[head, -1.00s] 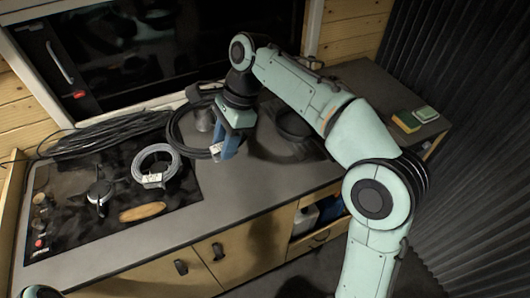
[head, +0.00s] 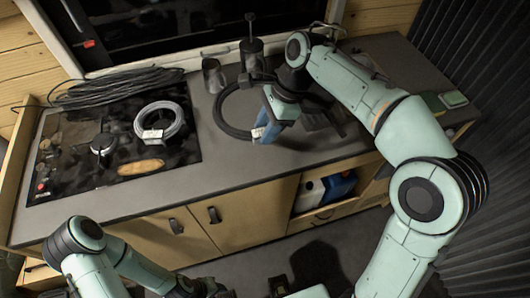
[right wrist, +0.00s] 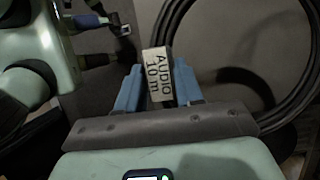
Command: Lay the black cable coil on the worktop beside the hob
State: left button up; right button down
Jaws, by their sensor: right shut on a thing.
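The black cable coil (head: 218,112) shows in the head view as a dark ring over the worktop (head: 228,162), just right of the hob (head: 74,148). I cannot tell whether its underside touches the worktop. My right gripper (head: 268,128) is shut on the coil at its white tag, at the ring's right side. In the right wrist view the coil (right wrist: 306,75) curves away to the right, and the tag between the blue fingers reads "AUDIO 10m". My left arm shows at the bottom left of the head view; its fingertips are out of sight.
A grey cable coil (head: 158,134) and a brown oval thing (head: 141,167) lie on the hob. A long black cable bundle (head: 118,88) lies behind it. A dark cup (head: 213,75) and a plunger-topped pot (head: 251,55) stand behind the coil. Worktop in front is clear.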

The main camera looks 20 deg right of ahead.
pick_arm(q)
jog(key=f+b, duration=0.1)
jog(key=s+f+b, duration=0.1)
jog(key=shift+s+f, duration=0.15)
jog(key=shift+f, duration=0.25)
pick_arm(e)
notch_tip(320, 180, down, 12)
jog(key=shift+w+r, duration=0.1)
jog(key=shift+f, duration=0.2)
jog(key=c, duration=0.7)
grip_release()
jog(key=shift+f, duration=0.1)
jog(key=shift+c, duration=0.2)
pick_arm(q)
jog(key=r+p, duration=0.1)
jog(key=w+r+p, duration=0.1)
jog(key=shift+w+r, duration=0.1)
jog(key=shift+r, duration=0.25)
pick_arm(e)
jog(key=v, duration=1.2)
